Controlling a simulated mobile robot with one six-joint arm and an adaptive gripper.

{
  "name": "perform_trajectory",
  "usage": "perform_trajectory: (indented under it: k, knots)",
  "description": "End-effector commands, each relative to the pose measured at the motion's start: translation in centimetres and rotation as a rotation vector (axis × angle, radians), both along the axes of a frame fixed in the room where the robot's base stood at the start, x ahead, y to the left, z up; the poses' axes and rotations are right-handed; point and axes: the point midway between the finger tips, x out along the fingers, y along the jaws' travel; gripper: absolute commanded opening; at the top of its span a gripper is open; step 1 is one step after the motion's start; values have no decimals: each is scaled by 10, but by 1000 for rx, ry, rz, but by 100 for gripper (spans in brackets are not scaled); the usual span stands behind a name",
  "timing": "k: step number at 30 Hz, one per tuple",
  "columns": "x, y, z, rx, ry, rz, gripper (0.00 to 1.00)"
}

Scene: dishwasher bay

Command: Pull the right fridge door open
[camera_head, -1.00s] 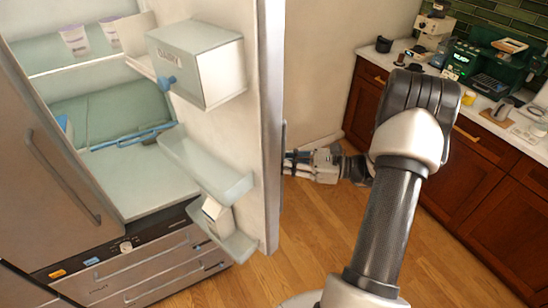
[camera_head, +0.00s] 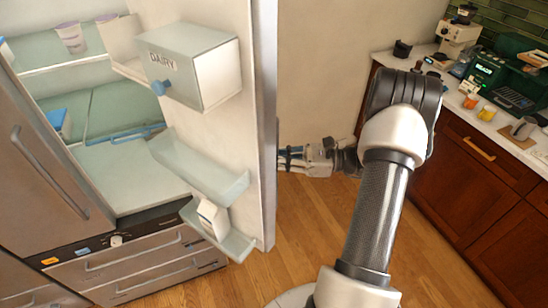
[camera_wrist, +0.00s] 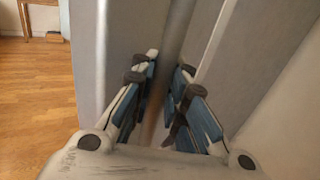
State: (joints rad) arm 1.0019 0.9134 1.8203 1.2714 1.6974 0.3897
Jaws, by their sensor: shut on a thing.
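The right fridge door (camera_head: 264,120) stands wide open, seen from its inner side and edge in the head view. Its inner face carries a dairy box and two lower shelves. My gripper (camera_head: 284,159) is at the outer side of the door, with its fingertips partly hidden behind the door edge. In the wrist view, the blue-padded fingers of my gripper (camera_wrist: 165,95) are closed on either side of the grey door handle (camera_wrist: 176,50), a vertical bar. The left fridge door (camera_head: 40,160) with its long handle looks shut.
The open fridge interior (camera_head: 100,110) holds cups and a green drawer. Freezer drawers (camera_head: 150,265) below are shut. A counter (camera_head: 500,125) with a coffee machine and wooden cabinets is at the right. Wood floor (camera_head: 310,225) is clear between door and cabinets.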

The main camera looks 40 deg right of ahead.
Motion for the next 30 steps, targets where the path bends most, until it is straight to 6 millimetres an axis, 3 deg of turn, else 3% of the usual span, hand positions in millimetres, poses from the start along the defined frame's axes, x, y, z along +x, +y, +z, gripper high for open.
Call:
perform_trajectory:
  k: [5, 6, 15, 25, 30]
  knots:
    - [-1, -1, 1, 2, -1, 0, 0]
    - [-1, -1, 1, 2, -1, 0, 15]
    - [0, 0, 1, 0, -1, 0, 34]
    - [-1, -2, 1, -1, -1, 0, 34]
    - [-14, -19, 0, -2, -2, -4, 34]
